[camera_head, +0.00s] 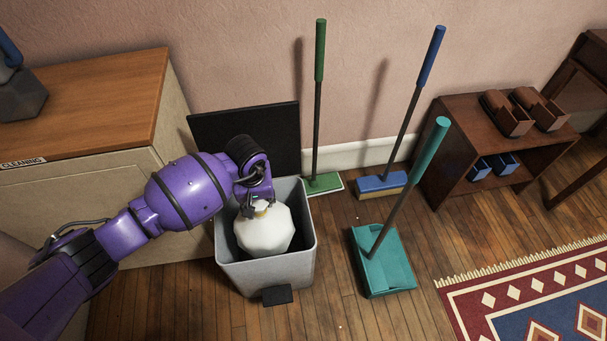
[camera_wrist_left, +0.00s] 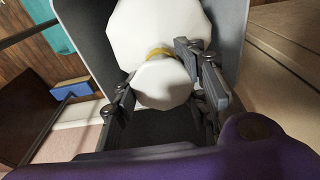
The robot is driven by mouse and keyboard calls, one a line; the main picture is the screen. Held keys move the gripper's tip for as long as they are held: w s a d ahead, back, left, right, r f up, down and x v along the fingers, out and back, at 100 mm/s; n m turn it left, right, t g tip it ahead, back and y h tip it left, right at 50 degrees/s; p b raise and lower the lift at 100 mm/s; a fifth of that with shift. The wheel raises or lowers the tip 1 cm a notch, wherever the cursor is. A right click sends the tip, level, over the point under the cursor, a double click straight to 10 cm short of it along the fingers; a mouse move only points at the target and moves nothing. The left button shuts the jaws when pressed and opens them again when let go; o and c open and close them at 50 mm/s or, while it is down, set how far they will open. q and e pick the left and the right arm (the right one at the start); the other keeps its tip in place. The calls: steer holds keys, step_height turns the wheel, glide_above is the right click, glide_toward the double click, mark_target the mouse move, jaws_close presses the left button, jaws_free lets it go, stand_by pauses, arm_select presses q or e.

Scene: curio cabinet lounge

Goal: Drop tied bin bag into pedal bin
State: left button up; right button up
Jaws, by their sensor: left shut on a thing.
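The white tied bin bag (camera_head: 264,232) hangs inside the mouth of the grey pedal bin (camera_head: 309,240), below my left gripper (camera_head: 257,207). The bin's black lid (camera_head: 245,135) stands open at the back, and its black pedal (camera_head: 277,295) is at the front. In the left wrist view the bag (camera_wrist_left: 158,28) has a yellow tie at its neck, and the fingers of my left gripper (camera_wrist_left: 157,92) are around the knot end, shut on it. The bin's walls (camera_wrist_left: 83,30) surround the bag there. My right gripper is not in view.
A cabinet (camera_head: 105,85) labelled CLEANING stands left of the bin. A green broom (camera_head: 318,110), a blue broom (camera_head: 405,115) and a teal dustpan (camera_head: 384,262) stand to its right. A dark wooden shelf (camera_head: 470,115) and a patterned rug (camera_head: 540,300) are further right. Some wood floor between is bare.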

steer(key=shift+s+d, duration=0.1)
arm_select(q)
steer(key=o, duration=1.3)
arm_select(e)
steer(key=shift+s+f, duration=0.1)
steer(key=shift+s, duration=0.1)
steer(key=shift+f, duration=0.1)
arm_select(q)
steer(key=r, duration=0.4)
steer(key=s+r, duration=0.1)
steer(key=r, duration=0.7)
steer(key=shift+s+d, duration=0.15)
steer(key=shift+s, duration=0.05)
